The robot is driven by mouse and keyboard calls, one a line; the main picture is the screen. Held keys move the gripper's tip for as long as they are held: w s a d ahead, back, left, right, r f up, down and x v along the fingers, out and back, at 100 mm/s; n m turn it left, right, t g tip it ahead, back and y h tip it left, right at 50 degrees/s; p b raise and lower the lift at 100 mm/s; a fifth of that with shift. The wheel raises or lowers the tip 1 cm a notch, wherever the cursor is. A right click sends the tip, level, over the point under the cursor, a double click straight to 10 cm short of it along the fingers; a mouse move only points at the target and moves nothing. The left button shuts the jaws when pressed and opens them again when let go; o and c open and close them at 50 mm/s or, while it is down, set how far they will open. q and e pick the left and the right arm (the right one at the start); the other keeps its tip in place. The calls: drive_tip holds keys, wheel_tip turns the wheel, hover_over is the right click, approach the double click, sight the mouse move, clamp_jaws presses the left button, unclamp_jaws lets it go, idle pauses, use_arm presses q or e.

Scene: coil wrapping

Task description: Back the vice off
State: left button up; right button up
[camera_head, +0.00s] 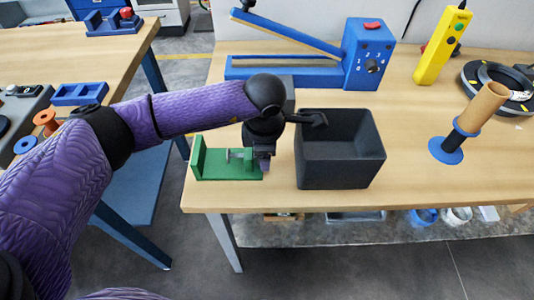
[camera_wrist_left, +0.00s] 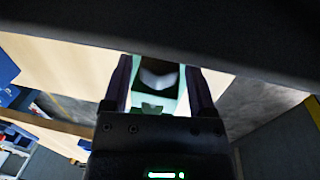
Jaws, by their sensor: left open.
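The green vice (camera_head: 226,172) stands near the front edge of the workbench, with a grey screw (camera_head: 238,154) between its upright plates. My left gripper (camera_head: 264,164) points down at the vice's right end and hides that end. In the left wrist view the gripper (camera_wrist_left: 160,92) is open. A pale rounded part (camera_wrist_left: 158,78) and part of the green vice (camera_wrist_left: 150,104) show between its fingers. I cannot tell whether the fingers touch the vice. My right gripper is not in view.
A dark open bin (camera_head: 340,162) stands close to the right of my left gripper. A blue lever device (camera_head: 368,60) is behind. A cardboard tube on a blue stand (camera_head: 446,145), a yellow pendant (camera_head: 442,48) and a black ring (camera_head: 478,80) are farther right.

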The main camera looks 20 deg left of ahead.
use_arm(q)
drive_tip(key=shift+w+f+g+b, duration=0.25)
drive_tip(key=shift+g+b, duration=0.15)
drive_tip(key=shift+g, duration=0.3)
drive_tip(key=shift+r+g+h, duration=0.15)
drive_tip(key=shift+g+h, duration=0.15)
drive_tip(key=shift+r, duration=0.1)
